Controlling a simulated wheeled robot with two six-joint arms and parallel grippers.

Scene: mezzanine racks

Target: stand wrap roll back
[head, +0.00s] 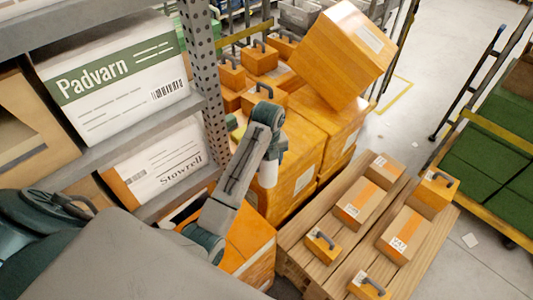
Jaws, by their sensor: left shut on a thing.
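A white wrap roll (268,174) is in the middle of the head view, held roughly upright. My left gripper (273,154) is shut on its upper part, with my arm reaching in from the left and bending down over it. The roll shows in front of the side of a large orange carton stack (305,155). I cannot tell whether its lower end touches anything. The fingertips are small and partly hidden by the wrist. My right gripper is not in view.
A grey rack with a perforated post (204,75) and white cartons (120,78) stands at left. A tilted orange carton (343,52) tops the stack. A slatted wooden pallet (335,255) holds several boxes.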

